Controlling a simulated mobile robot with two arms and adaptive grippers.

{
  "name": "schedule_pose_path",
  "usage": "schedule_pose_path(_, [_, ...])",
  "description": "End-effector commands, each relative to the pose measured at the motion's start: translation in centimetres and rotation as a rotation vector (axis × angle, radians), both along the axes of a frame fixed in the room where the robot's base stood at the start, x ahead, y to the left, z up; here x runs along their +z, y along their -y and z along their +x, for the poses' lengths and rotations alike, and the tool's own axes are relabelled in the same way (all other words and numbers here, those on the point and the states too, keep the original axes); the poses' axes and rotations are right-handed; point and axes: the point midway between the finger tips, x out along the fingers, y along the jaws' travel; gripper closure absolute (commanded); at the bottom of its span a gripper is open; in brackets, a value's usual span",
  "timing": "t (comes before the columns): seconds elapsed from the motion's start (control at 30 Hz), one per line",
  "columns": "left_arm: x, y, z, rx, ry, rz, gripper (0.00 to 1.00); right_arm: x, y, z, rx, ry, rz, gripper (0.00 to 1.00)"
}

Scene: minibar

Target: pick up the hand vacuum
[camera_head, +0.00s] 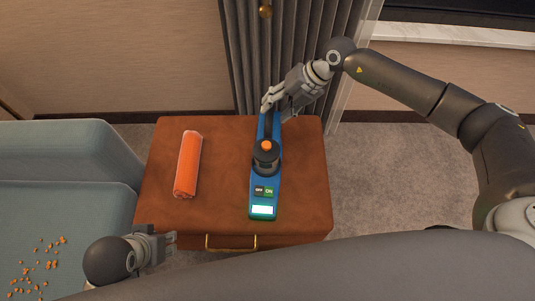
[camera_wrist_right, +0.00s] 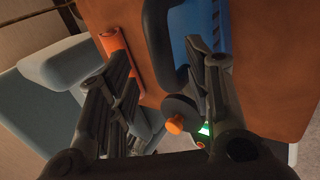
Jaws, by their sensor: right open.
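The hand vacuum (camera_head: 263,190) is long and blue with a dark round part, an orange knob, OFF and ON buttons and a lit screen. It lies on the brown cabinet. My right gripper (camera_head: 272,106) is open above its far end. In the right wrist view, the vacuum's dark handle (camera_wrist_right: 155,45) shows between the spread fingers of my right gripper (camera_wrist_right: 165,70), and the blue body (camera_wrist_right: 192,22) is behind the right finger. I cannot tell whether the fingers touch it. My left gripper (camera_head: 160,246) is low at the cabinet's front left, away from the vacuum; its jaw opening is unclear.
An orange rolled cloth (camera_head: 187,164) lies on the left of the cabinet (camera_head: 220,190), apart from the vacuum. A blue-grey sofa (camera_head: 55,160) with scattered crumbs (camera_head: 40,265) stands at the left. A grey curtain (camera_head: 285,55) hangs behind the cabinet.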

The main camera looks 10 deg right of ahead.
Motion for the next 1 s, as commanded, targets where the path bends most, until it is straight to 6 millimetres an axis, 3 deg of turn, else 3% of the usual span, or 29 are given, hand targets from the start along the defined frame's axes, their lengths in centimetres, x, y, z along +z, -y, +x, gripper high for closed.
schedule_pose_path(0.23, [-1.0,0.0,-0.1,0.0,0.001,0.001,0.68,-3.4,-1.8,0.6,0.001,-0.003,0.002,0.54])
schedule_pose_path(0.5, [-0.9,0.0,-0.1,0.0,0.002,0.001,0.68,-3.7,-2.0,0.7,0.001,-0.001,0.001,0.54])
schedule_pose_path(0.87, [-1.0,0.0,-0.1,0.0,0.002,0.0,0.68,-3.7,-2.0,0.7,0.001,-0.001,0.001,1.0])
schedule_pose_path(1.0, [-1.0,0.0,-0.1,0.0,0.002,0.0,0.68,-3.7,-2.0,0.7,0.001,-0.001,0.001,1.0])
